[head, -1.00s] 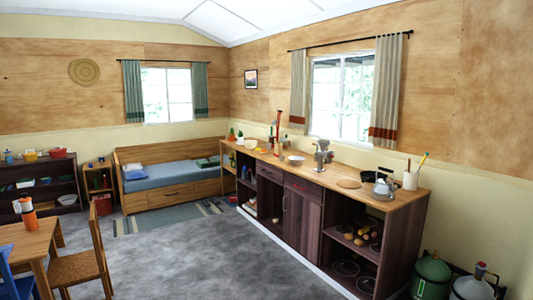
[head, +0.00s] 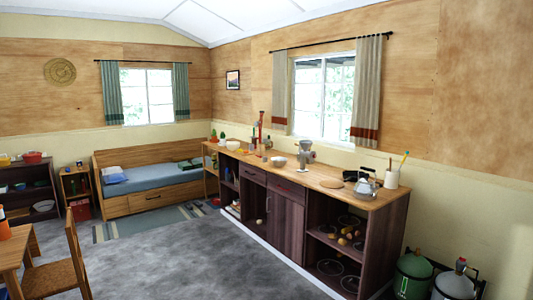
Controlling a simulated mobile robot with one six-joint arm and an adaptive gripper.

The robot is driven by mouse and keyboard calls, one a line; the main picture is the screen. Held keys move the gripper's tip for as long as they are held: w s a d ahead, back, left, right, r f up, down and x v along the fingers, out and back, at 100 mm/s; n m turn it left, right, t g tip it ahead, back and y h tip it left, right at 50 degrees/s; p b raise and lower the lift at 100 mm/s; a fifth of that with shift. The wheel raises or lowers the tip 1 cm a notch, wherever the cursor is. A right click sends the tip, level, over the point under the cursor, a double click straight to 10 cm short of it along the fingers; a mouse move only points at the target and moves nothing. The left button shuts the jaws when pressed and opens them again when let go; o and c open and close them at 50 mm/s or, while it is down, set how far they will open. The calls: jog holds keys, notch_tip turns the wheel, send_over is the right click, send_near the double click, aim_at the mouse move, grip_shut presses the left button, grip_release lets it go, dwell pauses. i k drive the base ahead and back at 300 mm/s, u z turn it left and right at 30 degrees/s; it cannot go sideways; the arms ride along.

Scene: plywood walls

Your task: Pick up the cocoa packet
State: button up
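I cannot make out a cocoa packet among the small items in the head view. Several small things stand on the long wooden counter (head: 318,197), too small to name surely. My gripper is not in the head view, so its state does not show.
A kettle (head: 366,187) and a white utensil holder (head: 391,179) stand at the counter's near end. A green canister (head: 413,273) stands on the floor at right. A chair (head: 62,270) and table are at left. The grey floor (head: 190,260) between is clear.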

aim_at(261, 148)
jog(key=i, duration=0.9)
jog(key=u, duration=0.05)
